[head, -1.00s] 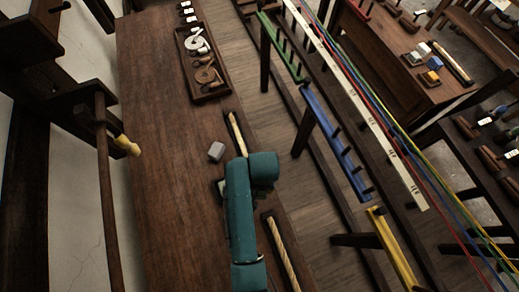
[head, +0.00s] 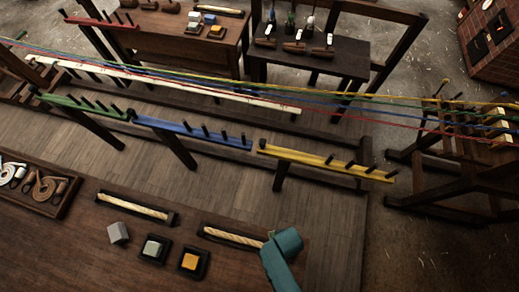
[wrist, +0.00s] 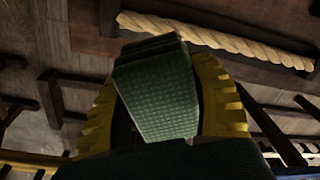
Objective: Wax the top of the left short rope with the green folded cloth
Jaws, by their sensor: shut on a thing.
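My gripper (wrist: 160,75), seen in the wrist view, has its yellow fingers shut on the green folded cloth (wrist: 158,92). The cloth is thick, layered and slightly tilted. The left short rope (head: 136,206) lies in a dark holder on the bench in the head view. The right short rope (head: 230,236) lies in a similar holder, with my teal arm by its right end. A short rope (wrist: 215,38) in a dark holder shows beyond the cloth in the wrist view; I cannot tell which one. The gripper and cloth are not visible in the head view.
A grey block (head: 118,233), a pale block in a dark tray (head: 152,262) and a yellow block in another tray (head: 187,275) are on the bench near the ropes. A tray of coils (head: 64,206) stands left. Green, blue and yellow pegged rails (head: 325,164) stand behind.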

